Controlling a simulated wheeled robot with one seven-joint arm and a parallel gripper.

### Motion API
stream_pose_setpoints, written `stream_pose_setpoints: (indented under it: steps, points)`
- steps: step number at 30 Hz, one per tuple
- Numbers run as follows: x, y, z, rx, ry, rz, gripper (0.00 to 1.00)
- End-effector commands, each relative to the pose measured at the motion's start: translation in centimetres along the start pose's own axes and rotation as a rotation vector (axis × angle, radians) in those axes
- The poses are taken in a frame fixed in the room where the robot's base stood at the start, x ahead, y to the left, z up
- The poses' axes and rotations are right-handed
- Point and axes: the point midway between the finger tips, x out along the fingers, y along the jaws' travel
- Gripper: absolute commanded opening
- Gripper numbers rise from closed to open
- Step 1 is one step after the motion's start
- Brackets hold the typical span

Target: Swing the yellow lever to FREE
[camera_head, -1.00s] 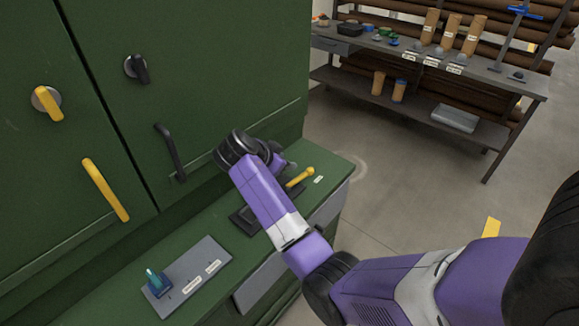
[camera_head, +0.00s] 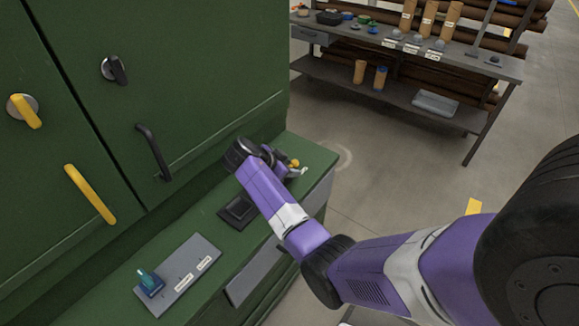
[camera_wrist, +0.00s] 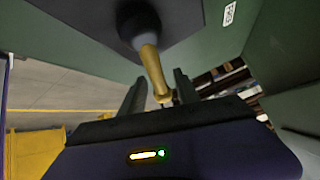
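The yellow lever shows in the wrist view (camera_wrist: 152,70), rising from a black boot on a dark base plate (camera_wrist: 75,15). In the head view only its round yellow end (camera_head: 294,163) shows beyond my wrist; the rest is hidden by my arm. My gripper (camera_wrist: 160,95) has its two dark fingers apart, one on each side of the lever's end. A gap seems to show on each side, but contact is hard to judge. A small white label (camera_head: 303,171) lies near the lever's end; it also shows in the wrist view (camera_wrist: 229,13), its text unclear.
A grey plate (camera_head: 190,268) with a teal-handled switch (camera_head: 148,281) and labels sits on the green ledge. Green cabinet doors with yellow (camera_head: 90,194) and black (camera_head: 153,152) handles rise at left. A workbench (camera_head: 440,60) stands behind; floor between is clear.

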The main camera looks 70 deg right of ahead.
Motion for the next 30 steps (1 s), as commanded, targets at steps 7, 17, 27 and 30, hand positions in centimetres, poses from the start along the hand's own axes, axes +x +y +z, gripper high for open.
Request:
stream_pose_setpoints:
  steps: [7,17,27,30]
  points:
    - [0.01,-0.03,0.01,0.0,0.0,-0.001,0.3]
    - [-0.01,-0.03,-0.01,0.0,0.0,-0.001,0.0]
    - [-0.03,-0.03,-0.02,0.0,0.0,-0.001,0.0]
    - [-0.03,-0.03,-0.02,0.0,0.0,-0.001,0.0]
